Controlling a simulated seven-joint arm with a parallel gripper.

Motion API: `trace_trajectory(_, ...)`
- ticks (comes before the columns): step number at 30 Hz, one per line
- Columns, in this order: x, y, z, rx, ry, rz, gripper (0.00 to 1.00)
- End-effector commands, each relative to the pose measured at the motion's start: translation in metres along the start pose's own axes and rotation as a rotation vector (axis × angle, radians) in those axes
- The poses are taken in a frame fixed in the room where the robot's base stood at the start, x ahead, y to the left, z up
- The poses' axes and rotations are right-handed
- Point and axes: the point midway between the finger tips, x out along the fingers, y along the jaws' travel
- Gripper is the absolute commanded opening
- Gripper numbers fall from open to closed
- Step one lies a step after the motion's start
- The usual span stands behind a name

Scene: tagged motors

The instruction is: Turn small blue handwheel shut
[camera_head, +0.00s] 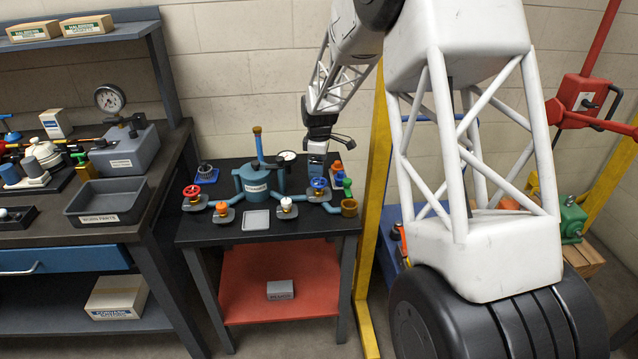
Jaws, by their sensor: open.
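A small blue handwheel (319,183) with some red on it sits on a grey valve body at the right of the black table. My gripper (317,165) is open and points down, just above the blue-and-red handwheel. Whether its fingertips touch the wheel is too small to tell. The fingers hide part of what is behind them.
A red handwheel (191,191), an orange knob (221,208) and a white knob (286,204) stand along the table. A blue vessel (257,183) with a tall pipe is in the middle. A green part (347,186) and a brass cup (349,208) crowd the right side. A grey tray (256,220) lies in front.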

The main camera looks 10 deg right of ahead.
Motion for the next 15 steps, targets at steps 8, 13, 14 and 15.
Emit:
trace_trajectory(8, 0.008, 0.000, 0.000, 0.000, 0.000, -0.001, 0.86)
trace_trajectory(13, 0.024, -0.001, 0.000, 0.001, -0.001, -0.003, 0.86)
trace_trajectory(14, 0.028, -0.001, 0.000, 0.000, -0.001, -0.002, 0.86)
trace_trajectory(15, 0.032, -0.001, 0.000, 0.001, 0.000, -0.002, 0.86)
